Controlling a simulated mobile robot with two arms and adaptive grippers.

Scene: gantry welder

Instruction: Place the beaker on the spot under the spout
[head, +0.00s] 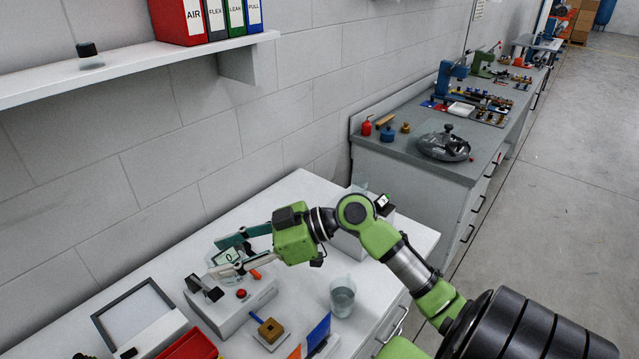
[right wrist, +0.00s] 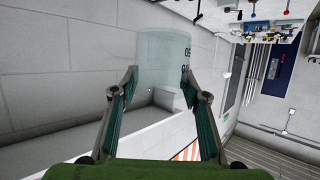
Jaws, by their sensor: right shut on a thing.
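My right gripper (head: 228,256) is shut on a clear glass beaker (right wrist: 163,62). In the right wrist view the beaker sits between the two fingers, with dark markings on its side; it looks empty. In the head view the held beaker is faint, and a small display reading 0 (head: 230,257) shows by the fingertips. Just below in the picture is a white box with a red button (head: 241,294) and a black bracket-like part (head: 205,288). I cannot tell for sure which part is the spout, and the spot under it is not clear. My left gripper is not in view.
A second beaker with grey liquid (head: 342,298) stands on the white bench (head: 305,200), below my arm. A wooden block on a small tray (head: 271,331), a blue and orange item (head: 318,334) and a red bin (head: 190,346) crowd the front. The back of the bench is clearer.

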